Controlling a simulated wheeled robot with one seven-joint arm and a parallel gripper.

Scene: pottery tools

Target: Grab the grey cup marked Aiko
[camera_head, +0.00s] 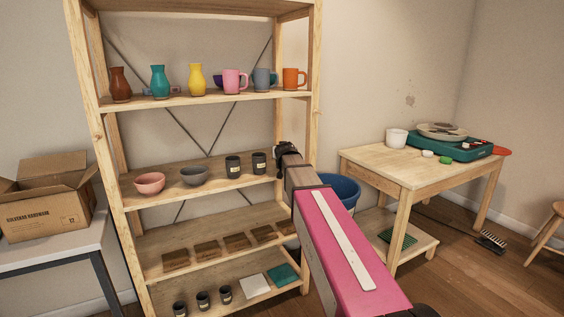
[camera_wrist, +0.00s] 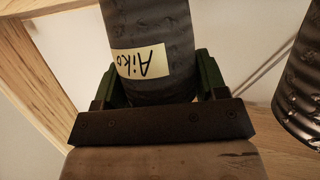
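The grey cup marked Aiko (camera_wrist: 152,25) fills the upper middle of the wrist view. Its pale label (camera_wrist: 140,62) reads upside down there. My gripper (camera_wrist: 158,85) has one green finger on each side of the cup, and both fingers appear to press against it. In the head view, my gripper (camera_head: 285,149) is at the right end of the middle shelf, beside the dark labelled cups. The Aiko cup is largely hidden by my gripper there, so I cannot tell whether it is off the shelf.
Another dark cup (camera_wrist: 303,85) is close at the right edge of the wrist view. In the head view, two dark cups (camera_head: 232,166) (camera_head: 259,163) stand left of my gripper. The shelf's right post (camera_head: 314,60) is close by. A blue bin (camera_head: 346,191) is right of the shelf.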

